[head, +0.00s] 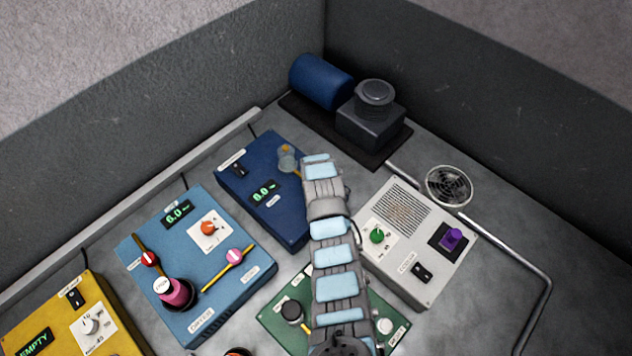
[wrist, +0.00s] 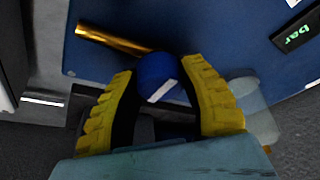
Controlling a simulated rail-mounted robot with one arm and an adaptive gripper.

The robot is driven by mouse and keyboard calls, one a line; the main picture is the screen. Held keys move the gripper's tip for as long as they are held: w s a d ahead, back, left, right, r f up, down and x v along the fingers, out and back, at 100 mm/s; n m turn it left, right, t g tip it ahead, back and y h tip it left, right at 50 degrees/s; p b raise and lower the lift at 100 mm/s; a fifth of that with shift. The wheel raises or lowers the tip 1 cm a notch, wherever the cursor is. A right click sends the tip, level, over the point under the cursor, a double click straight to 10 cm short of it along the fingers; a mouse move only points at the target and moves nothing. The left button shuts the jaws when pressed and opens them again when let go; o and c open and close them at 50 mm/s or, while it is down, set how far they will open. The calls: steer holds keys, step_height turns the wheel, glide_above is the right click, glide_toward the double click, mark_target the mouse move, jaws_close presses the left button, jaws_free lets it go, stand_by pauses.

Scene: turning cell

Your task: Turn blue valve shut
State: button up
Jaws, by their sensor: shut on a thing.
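The blue valve (wrist: 153,72) is a round blue knob with a white mark on its face, seen in the wrist view. It sits by a brass pipe (wrist: 112,38) on the dark blue unit. My gripper (wrist: 160,68) has its two yellow fingers around the knob and is shut on it. My arm there covers the blue valve and my fingers.
A lighter blue unit (head: 160,215) with red and pink knobs is to the left, a grey unit (head: 400,270) to the right, and a green unit (head: 275,318) below. A dark machine (head: 368,130) is behind.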

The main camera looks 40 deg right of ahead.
steer(key=shift+f, duration=0.1)
steer(key=o, duration=1.2)
steer(key=shift+c, duration=0.2)
steer(key=shift+r, duration=0.2)
steer(key=shift+v, duration=0.95)
steer(key=v, duration=1)
